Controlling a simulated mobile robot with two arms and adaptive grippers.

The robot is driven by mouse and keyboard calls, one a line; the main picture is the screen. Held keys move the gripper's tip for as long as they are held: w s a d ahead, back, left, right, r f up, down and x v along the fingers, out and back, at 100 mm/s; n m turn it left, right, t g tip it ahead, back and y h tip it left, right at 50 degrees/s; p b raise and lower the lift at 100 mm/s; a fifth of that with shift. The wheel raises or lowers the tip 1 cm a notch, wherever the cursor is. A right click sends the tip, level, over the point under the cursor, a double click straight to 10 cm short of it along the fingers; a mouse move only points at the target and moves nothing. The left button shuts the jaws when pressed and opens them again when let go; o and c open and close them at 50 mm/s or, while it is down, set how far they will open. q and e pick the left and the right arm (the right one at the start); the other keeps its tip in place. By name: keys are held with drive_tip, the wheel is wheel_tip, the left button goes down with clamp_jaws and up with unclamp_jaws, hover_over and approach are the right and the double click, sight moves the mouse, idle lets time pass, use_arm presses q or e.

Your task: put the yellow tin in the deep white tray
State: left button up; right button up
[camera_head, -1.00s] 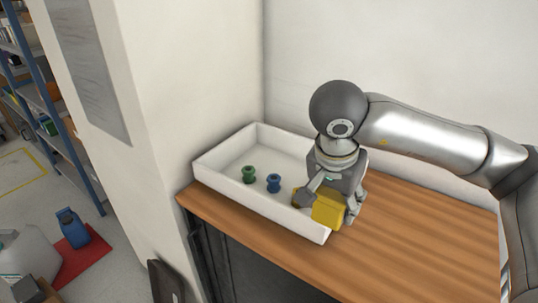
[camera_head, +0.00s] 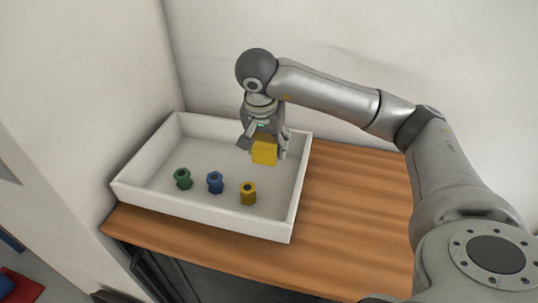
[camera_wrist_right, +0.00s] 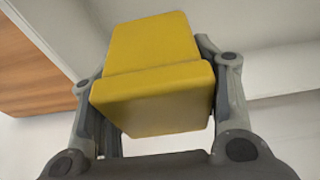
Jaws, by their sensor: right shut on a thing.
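The yellow tin (camera_head: 264,151) is a boxy yellow block held in my right gripper (camera_head: 265,148). The gripper is shut on it, with a finger on either side, as the right wrist view also shows for the tin (camera_wrist_right: 155,75) and gripper (camera_wrist_right: 158,100). In the head view the tin appears over the right back part of the deep white tray (camera_head: 268,226), inside its walls. It looks held above the tray floor, but its exact height is hard to tell. My left gripper is not in view.
Inside the tray stand a green spool-like piece (camera_head: 182,179), a blue one (camera_head: 215,182) and a dark yellow one (camera_head: 248,193), towards the front. The wooden worktop (camera_head: 345,215) right of the tray is clear. White walls close off the back and left.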

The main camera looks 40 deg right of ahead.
drive_tip(key=f, duration=0.1)
drive_tip(key=w+d+f, duration=0.1)
drive_tip(key=d+f, duration=0.1)
drive_tip(key=shift+w+d+f, duration=0.1)
drive_tip(key=shift+w, duration=0.3)
drive_tip(key=p+x, duration=0.1)
drive_tip(key=x, duration=0.2)
drive_tip(key=shift+s+f+p, duration=0.15)
drive_tip(key=shift+f+p, duration=0.2)
drive_tip(key=shift+p, duration=0.05)
drive_tip(key=shift+a, duration=0.25)
drive_tip(key=o, duration=0.7)
drive_tip(key=shift+f, duration=0.2)
drive_tip(key=o, duration=0.5)
drive_tip(key=shift+r, duration=0.15)
